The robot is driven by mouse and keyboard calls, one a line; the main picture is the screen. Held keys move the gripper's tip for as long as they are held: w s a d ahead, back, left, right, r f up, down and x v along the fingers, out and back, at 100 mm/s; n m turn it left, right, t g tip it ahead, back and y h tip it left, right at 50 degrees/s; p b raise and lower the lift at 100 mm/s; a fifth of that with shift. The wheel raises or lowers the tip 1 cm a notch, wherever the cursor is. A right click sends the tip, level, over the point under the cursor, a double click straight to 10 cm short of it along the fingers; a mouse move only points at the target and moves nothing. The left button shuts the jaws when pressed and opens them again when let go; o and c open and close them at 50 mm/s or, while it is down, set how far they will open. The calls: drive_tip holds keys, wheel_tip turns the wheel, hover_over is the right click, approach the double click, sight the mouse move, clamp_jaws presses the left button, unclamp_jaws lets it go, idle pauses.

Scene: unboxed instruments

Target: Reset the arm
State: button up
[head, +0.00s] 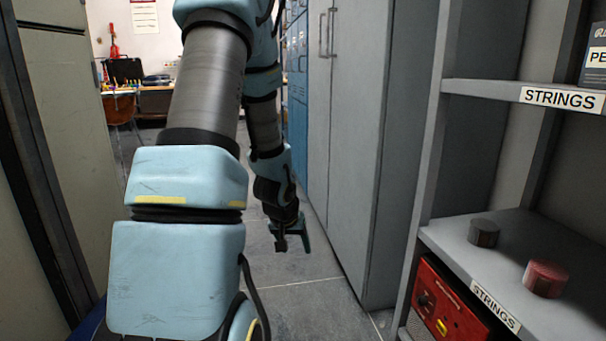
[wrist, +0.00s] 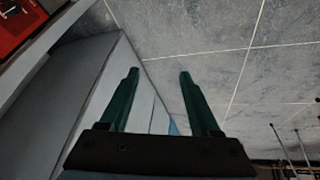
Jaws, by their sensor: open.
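My gripper (head: 291,240) hangs pointing down over the grey tiled floor in the head view, in front of the grey cabinet. In the wrist view my gripper (wrist: 158,75) shows two dark green fingers spread apart, with nothing between them but floor tiles and a cabinet side behind. My blue arm fills the left middle of the head view and hides part of the room behind it.
A grey shelf unit (head: 449,87) labelled STRINGS stands at right, bearing a dark round tin (head: 483,233) and a red one (head: 545,279). A red box (head: 449,304) sits below. A tall grey cabinet (head: 350,130) stands behind. Open floor (head: 310,300) lies between.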

drive_tip(key=s+a+r+g+y, duration=0.1)
drive_tip(key=s+a+r+g, duration=0.1)
drive_tip(key=s+r, duration=0.45)
drive_tip(key=s+a+r+g+y, duration=0.1)
drive_tip(key=s+a+r, duration=0.25)
drive_tip(key=s, duration=0.55)
wheel_tip(320, 180, up, 37)
drive_tip(key=p, duration=3.7)
drive_tip(key=shift+d+n, duration=0.3)
drive_tip(key=shift+d, duration=0.15)
drive_tip(key=shift+c, duration=0.2)
